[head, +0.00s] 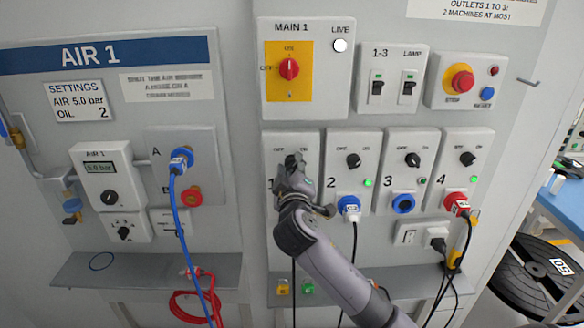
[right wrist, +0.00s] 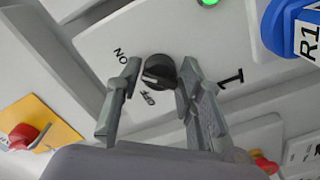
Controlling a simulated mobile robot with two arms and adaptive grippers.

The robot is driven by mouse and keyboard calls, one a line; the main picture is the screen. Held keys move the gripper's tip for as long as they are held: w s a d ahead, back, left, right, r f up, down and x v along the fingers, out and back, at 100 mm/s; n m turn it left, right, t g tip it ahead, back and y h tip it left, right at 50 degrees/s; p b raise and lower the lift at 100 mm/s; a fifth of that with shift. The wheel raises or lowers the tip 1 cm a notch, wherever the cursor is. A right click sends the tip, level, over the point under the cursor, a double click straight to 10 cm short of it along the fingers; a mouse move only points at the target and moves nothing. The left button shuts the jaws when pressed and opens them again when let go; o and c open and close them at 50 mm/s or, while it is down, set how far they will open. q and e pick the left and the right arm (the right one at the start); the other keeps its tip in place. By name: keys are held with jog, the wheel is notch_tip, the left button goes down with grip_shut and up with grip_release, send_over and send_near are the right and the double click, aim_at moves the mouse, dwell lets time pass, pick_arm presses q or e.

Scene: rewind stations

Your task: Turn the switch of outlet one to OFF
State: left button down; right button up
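Outlet one's switch is a black round knob (right wrist: 158,72) on a light panel (right wrist: 110,38). The right wrist view shows "ON" and "OFF" marks beside it and the number 1 on its other side. I cannot tell for sure which mark the knob points at. A green lamp (right wrist: 208,3) on this panel is lit. My right gripper (right wrist: 160,68) is open, with one finger on each side of the knob. Its right-hand finger is very close; contact is unclear. My left gripper is not in view.
A blue plug marked R1 (right wrist: 297,25) sits near the knob. Outlets two (head: 353,160), three (head: 412,159) and four (head: 466,158) stand to the right. Above are the red main switch (head: 289,69) and stop button (head: 461,82). The air panel (head: 115,130) is at left.

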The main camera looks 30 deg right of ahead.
jog(key=c, duration=0.7)
jog(key=shift+r+n+p, duration=0.1)
jog(key=shift+n+p, duration=0.6)
jog(key=shift+p, duration=0.15)
jog(key=n+p, duration=0.5)
jog(key=n, duration=0.1)
jog(key=shift+r+p, duration=0.1)
jog(key=shift+p, duration=0.3)
jog(key=n+p, duration=0.5)
jog(key=n, duration=0.1)
jog(key=shift+f+n+p, duration=0.15)
jog(key=shift+n+p, duration=0.75)
jog(key=shift+n, duration=0.25)
jog(key=shift+f+n+p, duration=0.1)
jog(key=shift+n+p, duration=0.8)
jog(key=shift+n, duration=0.25)
